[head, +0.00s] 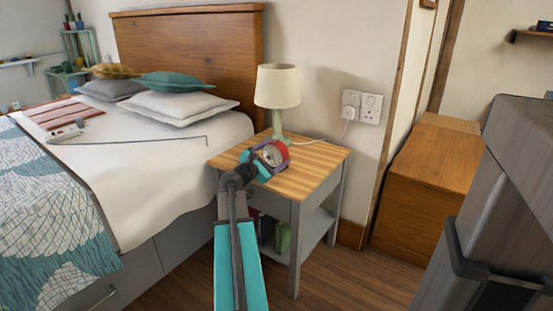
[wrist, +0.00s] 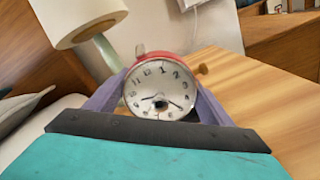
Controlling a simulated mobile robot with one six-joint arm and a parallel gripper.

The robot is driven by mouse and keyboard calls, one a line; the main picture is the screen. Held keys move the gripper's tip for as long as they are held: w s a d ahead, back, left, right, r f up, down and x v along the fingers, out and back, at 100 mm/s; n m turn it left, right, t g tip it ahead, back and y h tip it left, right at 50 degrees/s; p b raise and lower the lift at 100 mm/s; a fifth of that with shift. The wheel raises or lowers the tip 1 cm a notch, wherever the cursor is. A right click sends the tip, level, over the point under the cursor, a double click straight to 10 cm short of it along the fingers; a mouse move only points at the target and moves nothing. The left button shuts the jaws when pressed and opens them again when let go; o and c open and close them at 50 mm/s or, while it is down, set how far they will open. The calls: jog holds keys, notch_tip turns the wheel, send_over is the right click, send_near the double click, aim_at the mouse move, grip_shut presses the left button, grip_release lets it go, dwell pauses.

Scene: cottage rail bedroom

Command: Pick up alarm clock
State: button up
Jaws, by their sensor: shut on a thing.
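The red alarm clock (head: 271,153) with a white dial is at the nightstand, in front of the lamp. In the wrist view the alarm clock (wrist: 158,90) faces the camera, slightly tilted, between the two purple fingers. My gripper (head: 262,163) is shut on it, and the fingers (wrist: 160,100) press along its left and right sides. The nightstand (head: 315,165) has a striped wooden top. I cannot tell whether the clock's base touches the top, since the gripper hides it.
A lamp (head: 278,88) with a cream shade stands close behind the clock. The bed (head: 160,160) is to the left. Wall sockets (head: 362,106) with a plugged cable are behind the nightstand. A wooden chest (head: 425,185) is at right. The nightstand's right side is clear.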

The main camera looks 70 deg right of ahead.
aim_at(273, 146)
jog(key=shift+r, duration=0.2)
jog(key=shift+c, duration=0.2)
jog(key=shift+r+p, duration=0.95)
jog(key=shift+r, duration=0.5)
jog(key=shift+a+r, duration=0.15)
jog(key=shift+r, duration=0.15)
jog(key=a+r+p, duration=0.1)
jog(key=a+p, duration=0.9)
jog(key=a, duration=0.3)
jog(key=shift+s+r, duration=0.15)
jog(key=shift+s, duration=0.3)
jog(key=a+p, duration=0.1)
jog(key=p, duration=0.7)
jog(key=a+p, duration=0.1)
jog(key=p, duration=0.3)
jog(key=shift+s+r+p, duration=0.1)
jog(key=shift+s+p, duration=0.05)
jog(key=shift+p, duration=0.15)
jog(key=shift+a+p, duration=0.3)
jog(key=shift+p, duration=0.5)
